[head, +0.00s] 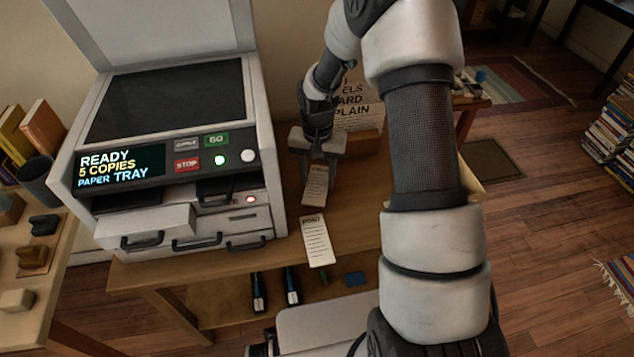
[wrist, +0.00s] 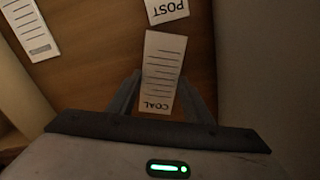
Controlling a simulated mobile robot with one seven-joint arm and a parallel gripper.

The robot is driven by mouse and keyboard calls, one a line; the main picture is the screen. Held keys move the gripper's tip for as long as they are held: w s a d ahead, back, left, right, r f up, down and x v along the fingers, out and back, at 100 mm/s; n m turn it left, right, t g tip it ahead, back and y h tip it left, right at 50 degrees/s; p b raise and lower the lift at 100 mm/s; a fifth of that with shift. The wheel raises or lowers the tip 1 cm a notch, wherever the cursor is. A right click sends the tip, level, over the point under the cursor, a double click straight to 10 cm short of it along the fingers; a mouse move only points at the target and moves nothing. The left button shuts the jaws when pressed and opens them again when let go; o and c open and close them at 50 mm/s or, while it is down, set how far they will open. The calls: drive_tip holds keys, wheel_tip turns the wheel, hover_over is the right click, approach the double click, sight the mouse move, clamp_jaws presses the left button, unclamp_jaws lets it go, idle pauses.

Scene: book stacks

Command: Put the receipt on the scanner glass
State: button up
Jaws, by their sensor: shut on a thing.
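My gripper (head: 318,158) hangs over the table to the right of the copier. It is shut on a narrow white receipt (head: 316,187) with ruled lines, which reads COAL in the wrist view (wrist: 160,75). The receipt lies between the two fingers (wrist: 158,98). I cannot tell whether it still touches the table. A similar slip marked POST (head: 317,242) lies nearer the table's front edge, and its end shows in the wrist view (wrist: 167,10). The dark scanner glass (head: 150,100) is bare on top of the copier, with the lid (head: 150,25) raised behind it.
The copier's panel (head: 120,168) reads READY, 5 COPIES, PAPER TRAY. A drawer (head: 145,228) sticks out below. Another lined slip (wrist: 32,32) lies at upper left in the wrist view. A printed sign (head: 353,105) stands behind my gripper. Books (head: 40,128) and a dark cup (head: 38,180) stand left.

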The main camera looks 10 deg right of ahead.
drive_tip(key=shift+f, duration=0.9)
drive_tip(key=shift+f, duration=0.1)
drive_tip(key=o, duration=1)
